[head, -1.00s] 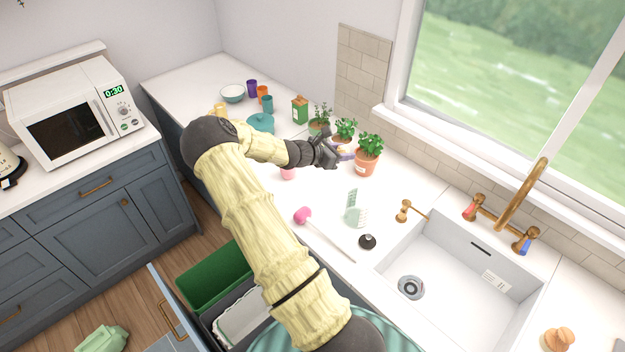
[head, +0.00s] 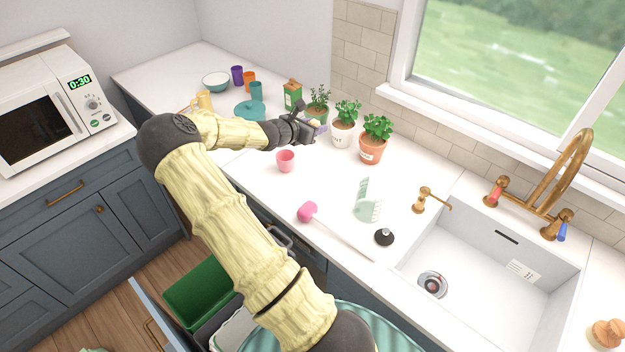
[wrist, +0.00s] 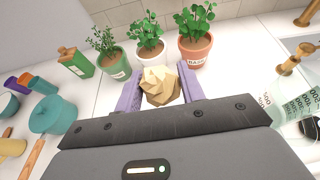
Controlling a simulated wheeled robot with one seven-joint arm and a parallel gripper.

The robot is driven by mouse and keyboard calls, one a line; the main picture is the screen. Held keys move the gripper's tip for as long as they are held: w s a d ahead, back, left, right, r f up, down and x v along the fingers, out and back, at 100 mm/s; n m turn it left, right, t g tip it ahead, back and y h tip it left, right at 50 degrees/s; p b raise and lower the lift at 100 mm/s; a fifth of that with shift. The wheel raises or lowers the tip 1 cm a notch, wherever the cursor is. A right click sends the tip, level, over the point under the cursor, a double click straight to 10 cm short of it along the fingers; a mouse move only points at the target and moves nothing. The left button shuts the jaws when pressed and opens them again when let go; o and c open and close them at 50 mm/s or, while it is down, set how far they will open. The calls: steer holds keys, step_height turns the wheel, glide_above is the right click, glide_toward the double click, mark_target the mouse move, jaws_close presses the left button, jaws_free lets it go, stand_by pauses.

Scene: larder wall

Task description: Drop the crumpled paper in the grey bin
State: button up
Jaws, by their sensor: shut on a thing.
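The crumpled paper (wrist: 160,86) is a beige, faceted ball held between the two purple fingers of my gripper (wrist: 160,92) in the wrist view. In the head view my gripper (head: 316,128) is above the white counter beside the potted herbs; the paper is hard to make out there. The grey bin (head: 213,324) sits in the pulled-out drawer at the lower left, in front of the green bin (head: 198,290). A white liner shows beside its grey wall, and my arm hides part of it.
Potted herbs (head: 376,138) stand close to my gripper. The sink (head: 490,285) is at the right. The open drawer front (head: 150,312) juts out.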

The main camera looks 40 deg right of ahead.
step_height(320, 180, down, 10)
steer(key=b, duration=0.8)
steer(key=shift+w, duration=0.4)
steer(key=shift+r, duration=0.15)
steer(key=s+a+m+g+b, duration=0.1)
steer(key=s+a+m+g, duration=0.1)
steer(key=s+a+g, duration=0.1)
steer(key=shift+s+m+b, duration=0.15)
steer(key=shift+m+b, duration=0.15)
steer(key=shift+m, duration=0.1)
glide_above(312, 187)
steer(key=shift+f+p, duration=0.4)
steer(key=shift+f, duration=2.7)
